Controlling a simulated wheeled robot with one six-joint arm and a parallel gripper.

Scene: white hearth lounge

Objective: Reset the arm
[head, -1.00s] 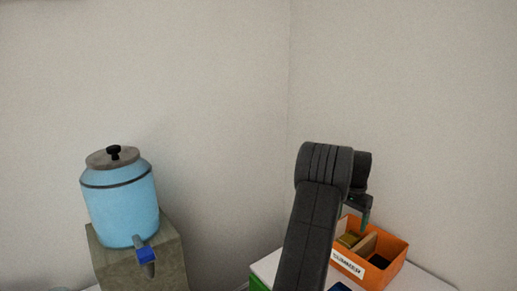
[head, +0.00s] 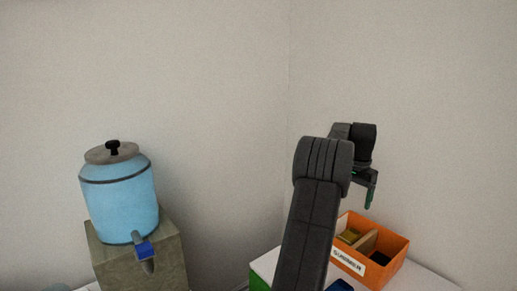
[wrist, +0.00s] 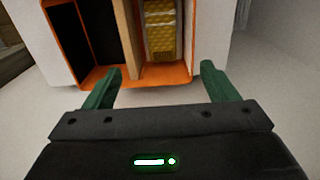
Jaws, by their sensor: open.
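My gripper (head: 369,190) is raised above the orange box in the head view, partly hidden behind my arm's links. In the wrist view my gripper (wrist: 158,84) has its two green fingers well apart, with nothing between them. The orange box (head: 393,270) stands on a white surface, apart from the gripper. It has a divider and a white label on its front. A yellow item (head: 350,236) lies in one compartment and a dark one in the other. The wrist view shows the box (wrist: 150,77) beyond the fingertips, with the yellow patterned item (wrist: 160,30) inside.
A blue drink dispenser (head: 120,205) with a grey lid and blue tap stands on a stone-like block (head: 165,265) at the left. A white surface (head: 425,281) holds the box, with a green side at its left. Walls meet behind; the air above is clear.

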